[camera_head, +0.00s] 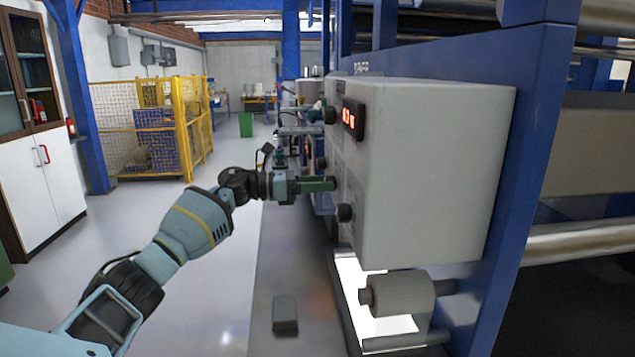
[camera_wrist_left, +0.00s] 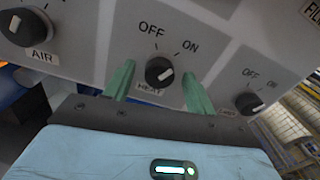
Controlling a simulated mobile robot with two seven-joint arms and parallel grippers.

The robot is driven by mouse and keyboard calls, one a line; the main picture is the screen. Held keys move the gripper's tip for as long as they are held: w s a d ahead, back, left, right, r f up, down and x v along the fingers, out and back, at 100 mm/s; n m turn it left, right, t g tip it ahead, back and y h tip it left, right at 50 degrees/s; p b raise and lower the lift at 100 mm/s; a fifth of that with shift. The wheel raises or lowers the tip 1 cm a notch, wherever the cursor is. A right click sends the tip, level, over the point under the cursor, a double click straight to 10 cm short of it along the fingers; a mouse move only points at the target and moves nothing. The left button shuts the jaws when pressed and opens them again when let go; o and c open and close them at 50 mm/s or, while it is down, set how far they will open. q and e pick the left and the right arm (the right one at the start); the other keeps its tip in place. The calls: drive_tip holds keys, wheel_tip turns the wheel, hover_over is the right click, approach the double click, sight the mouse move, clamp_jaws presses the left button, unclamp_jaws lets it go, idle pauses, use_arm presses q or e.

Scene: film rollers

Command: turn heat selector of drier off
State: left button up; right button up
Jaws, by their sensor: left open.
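The heat selector (camera_wrist_left: 158,71) is a round black knob on the grey panel, with OFF printed at its upper left and ON at its upper right. A white mark on it lies toward its right side; its exact setting is hard to tell. My left gripper (camera_wrist_left: 158,73) is open, its two green fingers on either side of the knob, with gaps showing. In the head view my left gripper (camera_head: 332,184) reaches the front of the grey control box (camera_head: 430,170) and hides the heat selector. My right gripper does not show.
The AIR knob (camera_wrist_left: 24,27) is to the left and another OFF/ON knob (camera_wrist_left: 248,102) to the right. In the head view a black knob (camera_head: 345,213) sits below my gripper, and a red-lit display (camera_head: 353,118) above. A roller (camera_head: 400,295) juts out underneath. Floor at left is clear.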

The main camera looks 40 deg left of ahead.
use_arm(q)
drive_tip(key=c, duration=0.9)
drive_tip(key=shift+c, duration=0.3)
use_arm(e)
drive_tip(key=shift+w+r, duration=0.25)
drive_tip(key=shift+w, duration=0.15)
use_arm(q)
drive_tip(key=shift+a+n+p, duration=0.1)
drive_tip(key=shift+n+p, duration=1.3)
drive_tip(key=shift+n, duration=4.6)
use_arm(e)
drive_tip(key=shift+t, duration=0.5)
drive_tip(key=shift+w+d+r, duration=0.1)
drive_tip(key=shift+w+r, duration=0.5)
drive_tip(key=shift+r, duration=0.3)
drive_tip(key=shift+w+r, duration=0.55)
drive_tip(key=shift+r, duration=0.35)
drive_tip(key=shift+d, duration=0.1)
